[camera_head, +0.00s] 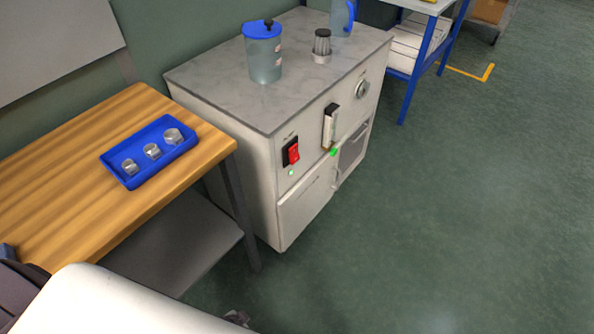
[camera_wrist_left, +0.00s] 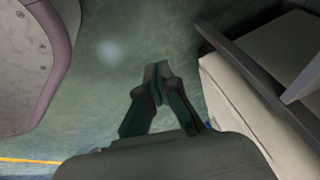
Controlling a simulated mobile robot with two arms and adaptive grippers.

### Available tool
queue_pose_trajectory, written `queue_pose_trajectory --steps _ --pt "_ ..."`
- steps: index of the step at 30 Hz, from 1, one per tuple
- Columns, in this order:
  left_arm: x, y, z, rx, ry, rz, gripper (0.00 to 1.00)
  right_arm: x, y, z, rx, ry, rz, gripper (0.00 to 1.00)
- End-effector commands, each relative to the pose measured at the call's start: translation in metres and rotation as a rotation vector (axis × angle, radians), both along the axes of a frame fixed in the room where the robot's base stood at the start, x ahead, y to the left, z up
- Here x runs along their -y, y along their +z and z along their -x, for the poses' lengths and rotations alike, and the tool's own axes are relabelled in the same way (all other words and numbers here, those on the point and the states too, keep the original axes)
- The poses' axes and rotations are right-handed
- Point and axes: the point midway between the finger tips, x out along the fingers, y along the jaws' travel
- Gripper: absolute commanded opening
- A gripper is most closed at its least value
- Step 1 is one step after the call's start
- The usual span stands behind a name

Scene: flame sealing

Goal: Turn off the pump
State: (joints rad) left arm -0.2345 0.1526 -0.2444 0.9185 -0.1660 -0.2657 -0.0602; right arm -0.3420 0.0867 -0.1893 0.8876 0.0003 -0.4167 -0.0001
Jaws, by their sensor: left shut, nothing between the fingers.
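The pump cabinet (camera_head: 245,165) is a white box with a grey top, standing to the right of a wooden table. I cannot tell the switch's position for sure. My left gripper (camera_wrist_left: 158,72) shows in the left wrist view with its fingers together and empty, above the green floor. It is apart from the switch, which is out of that view. My right gripper is not in view.
The wooden table (camera_head: 60,205) holds a blue tray (camera_head: 118,176) with metal pieces. On the cabinet stand a blue-lidded jug (camera_head: 264,60) and a dark-topped metal piece (camera_head: 322,45). A blue-legged table (camera_head: 410,95) stands behind. The floor (camera_head: 440,220) to the right is clear.

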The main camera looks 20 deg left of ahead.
Motion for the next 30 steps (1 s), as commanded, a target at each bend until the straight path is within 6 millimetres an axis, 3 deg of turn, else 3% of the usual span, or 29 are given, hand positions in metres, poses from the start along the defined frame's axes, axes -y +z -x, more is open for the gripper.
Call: queue_pose_trajectory --steps 1,3,5,6,9,13,15,18,22,30 --pt "-0.001 0.003 -0.068 0.134 -0.092 -0.047 0.0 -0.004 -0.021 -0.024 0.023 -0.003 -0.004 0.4" --pt "0.003 0.04 -0.144 0.304 -0.219 -0.128 0.0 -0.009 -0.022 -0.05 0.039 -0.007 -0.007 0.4" --pt "0.01 0.08 -0.197 0.444 -0.314 -0.206 0.0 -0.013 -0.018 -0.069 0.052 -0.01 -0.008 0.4" --pt "0.016 0.109 -0.225 0.535 -0.369 -0.26 0.0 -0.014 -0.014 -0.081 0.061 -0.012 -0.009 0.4" --pt "0.033 0.183 -0.272 0.738 -0.475 -0.388 0.0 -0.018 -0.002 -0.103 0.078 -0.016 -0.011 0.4" --pt "0.051 0.261 -0.295 0.932 -0.554 -0.522 0.0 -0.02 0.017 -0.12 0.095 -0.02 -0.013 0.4" --pt "0.058 0.29 -0.298 1.001 -0.573 -0.568 0.0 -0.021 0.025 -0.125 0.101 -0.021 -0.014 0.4" --pt "0.063 0.314 -0.299 1.054 -0.588 -0.608 0.0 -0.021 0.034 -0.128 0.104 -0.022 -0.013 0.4" --pt "0.065 0.324 -0.299 1.07 -0.592 -0.62 0.0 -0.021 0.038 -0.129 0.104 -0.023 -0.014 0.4" --pt "0.065 0.323 -0.3 1.068 -0.59 -0.617 0.0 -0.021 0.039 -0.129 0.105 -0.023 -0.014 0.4"
